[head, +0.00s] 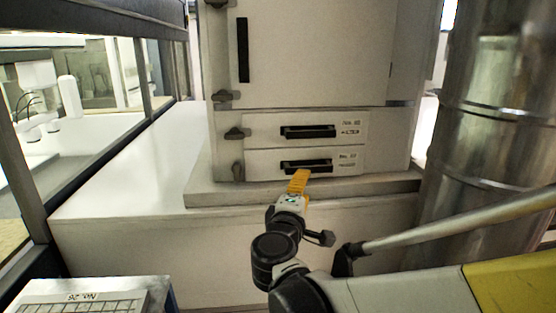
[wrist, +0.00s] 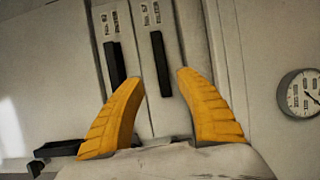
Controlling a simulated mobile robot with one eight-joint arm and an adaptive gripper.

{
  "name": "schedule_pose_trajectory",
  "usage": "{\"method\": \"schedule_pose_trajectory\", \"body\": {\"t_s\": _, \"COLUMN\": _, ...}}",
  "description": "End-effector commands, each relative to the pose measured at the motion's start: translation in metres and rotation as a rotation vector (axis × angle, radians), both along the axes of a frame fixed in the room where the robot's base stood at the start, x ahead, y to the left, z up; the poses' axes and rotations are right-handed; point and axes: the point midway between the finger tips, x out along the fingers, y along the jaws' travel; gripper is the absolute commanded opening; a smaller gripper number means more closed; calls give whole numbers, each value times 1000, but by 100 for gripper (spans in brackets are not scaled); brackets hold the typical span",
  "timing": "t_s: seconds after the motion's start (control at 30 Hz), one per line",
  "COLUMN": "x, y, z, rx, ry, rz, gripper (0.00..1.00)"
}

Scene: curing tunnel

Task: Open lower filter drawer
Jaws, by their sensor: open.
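The lower filter drawer (head: 265,164) is a flat pale front with a black bar handle (head: 307,166), at the bottom of the cabinet. It looks closed. The upper drawer (head: 262,127) above it has a similar handle (head: 308,131) and also looks closed. My gripper (head: 300,173) has yellow fingers and is just in front of the lower handle. In the turned wrist view, my gripper (wrist: 158,78) is open and empty, with the lower handle (wrist: 160,63) between its fingertips. The upper handle (wrist: 116,64) is left of it there. I cannot tell whether the fingers touch the handle.
Dark latches (head: 236,133) line the cabinet's left edge. The cabinet stands on a pale ledge (head: 240,198). A large metal duct (head: 490,120) rises at the right. A box with a label (head: 85,297) is at the lower left. A round dial (wrist: 302,93) shows in the wrist view.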

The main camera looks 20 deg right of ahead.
Motion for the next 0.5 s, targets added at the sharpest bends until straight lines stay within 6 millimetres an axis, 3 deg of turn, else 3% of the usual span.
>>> {"method": "schedule_pose_trajectory", "body": {"t_s": 0.5, "x": 70, "y": -57, "z": -2, "rx": 1, "ry": 0, "rz": -3, "gripper": 41}}
